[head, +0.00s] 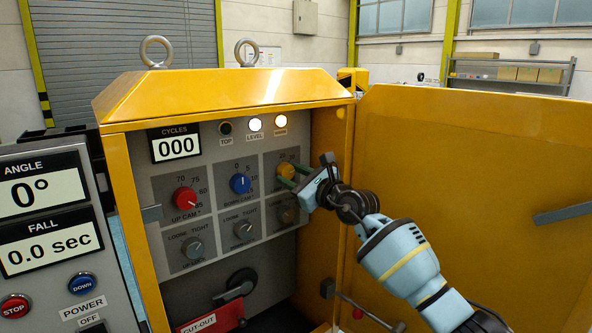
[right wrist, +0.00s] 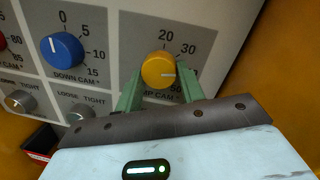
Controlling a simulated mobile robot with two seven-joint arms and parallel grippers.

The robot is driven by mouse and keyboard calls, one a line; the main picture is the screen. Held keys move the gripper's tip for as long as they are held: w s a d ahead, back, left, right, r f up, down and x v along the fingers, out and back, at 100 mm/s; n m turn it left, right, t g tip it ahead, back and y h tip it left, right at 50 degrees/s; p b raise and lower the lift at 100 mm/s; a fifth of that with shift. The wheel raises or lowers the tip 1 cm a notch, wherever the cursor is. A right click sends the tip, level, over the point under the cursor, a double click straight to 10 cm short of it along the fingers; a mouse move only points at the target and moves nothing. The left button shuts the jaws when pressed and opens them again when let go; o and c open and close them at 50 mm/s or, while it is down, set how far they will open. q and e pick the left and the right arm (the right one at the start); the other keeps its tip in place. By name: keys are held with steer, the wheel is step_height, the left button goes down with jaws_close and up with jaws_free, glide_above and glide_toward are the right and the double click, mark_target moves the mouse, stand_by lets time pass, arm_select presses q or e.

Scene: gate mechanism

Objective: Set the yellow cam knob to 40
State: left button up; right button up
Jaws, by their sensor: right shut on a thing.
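The yellow cam knob (head: 286,170) is at the right end of the panel's upper knob row, and it also shows in the right wrist view (right wrist: 158,69). My right gripper (head: 289,178) reaches in from the right, its green fingers shut on the knob's two sides. In the right wrist view the knob's white mark points right, below the 30 label; the 40 label is not visible, and a finger covers that part of the scale. The 20 and 30 labels show clearly. My left gripper is not in view.
Left of it are the blue down-cam knob (head: 240,184) and red up-cam knob (head: 185,199), with smaller grey knobs below. The open yellow door (head: 470,150) stands close at the right. A black lever (head: 238,284) sits lower on the panel. A display box (head: 45,220) stands at the left.

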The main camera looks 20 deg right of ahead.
steer(key=shift+r+m+p, duration=0.25)
steer(key=shift+m+p, duration=0.25)
steer(key=shift+m, duration=0.4)
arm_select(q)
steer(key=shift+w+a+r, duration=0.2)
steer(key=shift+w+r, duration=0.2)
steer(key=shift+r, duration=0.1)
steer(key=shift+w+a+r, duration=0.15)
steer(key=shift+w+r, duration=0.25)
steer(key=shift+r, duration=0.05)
arm_select(e)
steer(key=shift+f+m, duration=0.15)
steer(key=shift+m, duration=0.15)
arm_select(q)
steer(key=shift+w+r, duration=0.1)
arm_select(e)
steer(key=shift+f, duration=0.1)
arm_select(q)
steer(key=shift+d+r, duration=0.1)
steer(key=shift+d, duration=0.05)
arm_select(e)
steer(key=o, duration=1)
steer(key=shift+c, duration=0.2)
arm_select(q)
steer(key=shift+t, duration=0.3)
